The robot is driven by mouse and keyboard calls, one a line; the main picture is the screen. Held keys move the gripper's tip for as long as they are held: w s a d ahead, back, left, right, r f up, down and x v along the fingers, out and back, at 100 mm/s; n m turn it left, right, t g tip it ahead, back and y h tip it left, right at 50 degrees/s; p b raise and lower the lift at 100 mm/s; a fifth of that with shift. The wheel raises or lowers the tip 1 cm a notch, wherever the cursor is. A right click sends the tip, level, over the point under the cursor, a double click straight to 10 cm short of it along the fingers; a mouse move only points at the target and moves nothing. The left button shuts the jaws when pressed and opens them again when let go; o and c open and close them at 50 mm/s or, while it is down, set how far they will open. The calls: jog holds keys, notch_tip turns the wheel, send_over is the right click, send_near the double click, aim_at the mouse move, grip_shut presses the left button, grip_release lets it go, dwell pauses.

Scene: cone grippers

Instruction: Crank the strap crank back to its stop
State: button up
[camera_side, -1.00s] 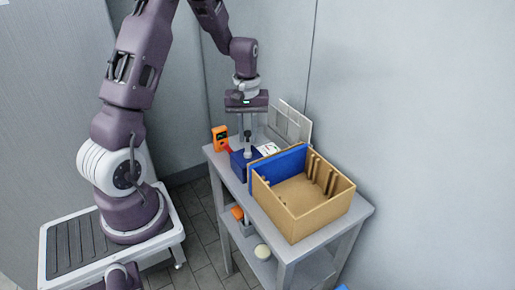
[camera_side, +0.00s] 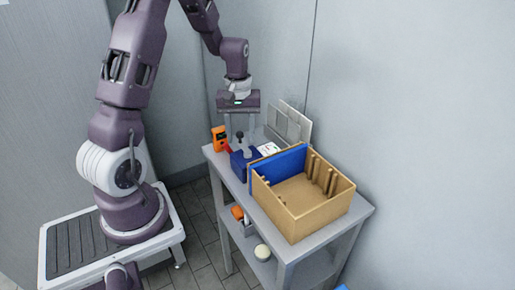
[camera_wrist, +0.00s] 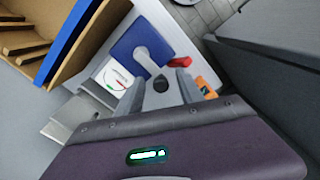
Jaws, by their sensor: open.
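The strap crank has a blue base (camera_side: 243,163) on the table, with a pale grey arm and an upright black-topped handle (camera_side: 240,136). In the wrist view the blue base (camera_wrist: 133,45) has the grey crank arm (camera_wrist: 155,45) running across it to the dark round knob (camera_wrist: 160,84). My gripper (camera_side: 240,133) points down over the handle, its fingers apart. In the wrist view the knob lies between the open fingertips (camera_wrist: 159,82), with gaps on both sides and no clear contact. The stop cannot be made out.
A cardboard box (camera_side: 303,205) with a blue panel (camera_side: 277,170) stands right of the crank. A white gauge card (camera_wrist: 117,75), a red piece (camera_wrist: 180,62) and an orange meter (camera_side: 219,138) lie close by. Grey panels (camera_side: 288,123) stand behind. Table space is tight.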

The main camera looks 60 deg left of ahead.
jog(key=shift+s, duration=0.1)
jog(key=shift+r, duration=4)
